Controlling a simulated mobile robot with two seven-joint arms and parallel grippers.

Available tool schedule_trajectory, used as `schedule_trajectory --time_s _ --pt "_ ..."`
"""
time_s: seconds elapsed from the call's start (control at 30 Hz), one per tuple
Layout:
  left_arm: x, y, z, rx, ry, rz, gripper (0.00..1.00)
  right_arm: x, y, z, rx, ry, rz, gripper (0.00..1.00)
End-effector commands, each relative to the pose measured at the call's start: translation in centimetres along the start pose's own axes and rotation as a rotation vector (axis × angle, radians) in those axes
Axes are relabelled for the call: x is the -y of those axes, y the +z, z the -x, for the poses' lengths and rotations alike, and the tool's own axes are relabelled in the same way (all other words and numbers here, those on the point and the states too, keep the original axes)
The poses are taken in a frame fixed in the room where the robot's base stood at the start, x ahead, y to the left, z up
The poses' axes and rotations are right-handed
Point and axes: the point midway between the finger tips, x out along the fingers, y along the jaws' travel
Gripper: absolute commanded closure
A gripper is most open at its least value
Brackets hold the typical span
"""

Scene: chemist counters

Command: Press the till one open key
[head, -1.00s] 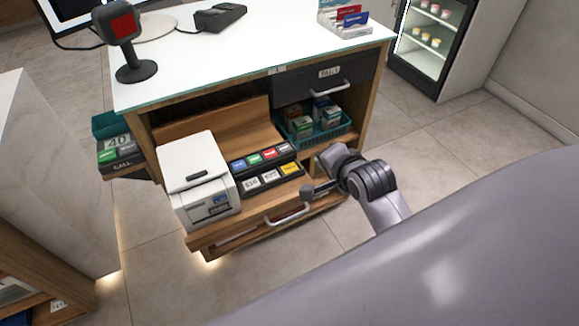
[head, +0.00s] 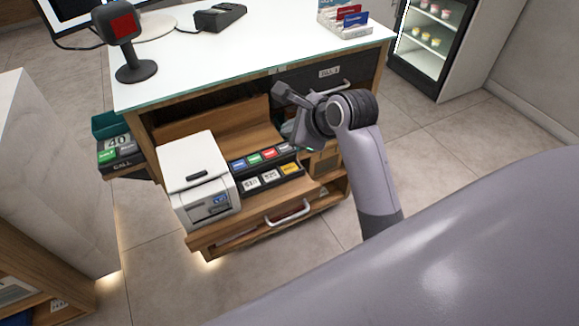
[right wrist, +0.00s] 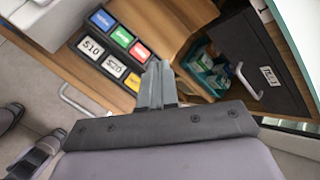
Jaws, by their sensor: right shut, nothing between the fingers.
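The till one drawer (head: 352,77) is a dark front under the white counter top, with a label (head: 329,72) and a silver handle; it also shows in the right wrist view (right wrist: 247,45). A key block (head: 266,167) with coloured and pale keys sits on the wooden shelf below; in the right wrist view it has blue, green, red (right wrist: 139,51) and yellow (right wrist: 132,82) keys. I cannot tell a till one open key among these. My right gripper (head: 281,94) is shut and empty, in front of the drawer's left part.
A white printer (head: 194,165) stands left of the key block. A teal basket of boxes (right wrist: 205,72) is under the drawer, mostly hidden by my arm in the head view. A scanner (head: 128,45) and a card terminal (head: 219,16) stand on the counter (head: 225,52).

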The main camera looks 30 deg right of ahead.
Motion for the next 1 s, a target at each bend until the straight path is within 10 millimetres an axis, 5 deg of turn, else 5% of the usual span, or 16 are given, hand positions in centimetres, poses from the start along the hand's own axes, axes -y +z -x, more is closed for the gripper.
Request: schedule_trajectory --time_s 1.0 --pt "0.0 0.0 0.0 0.0 0.0 0.0 0.79 -4.5 -4.5 -6.2 -0.001 0.0 0.002 1.0"
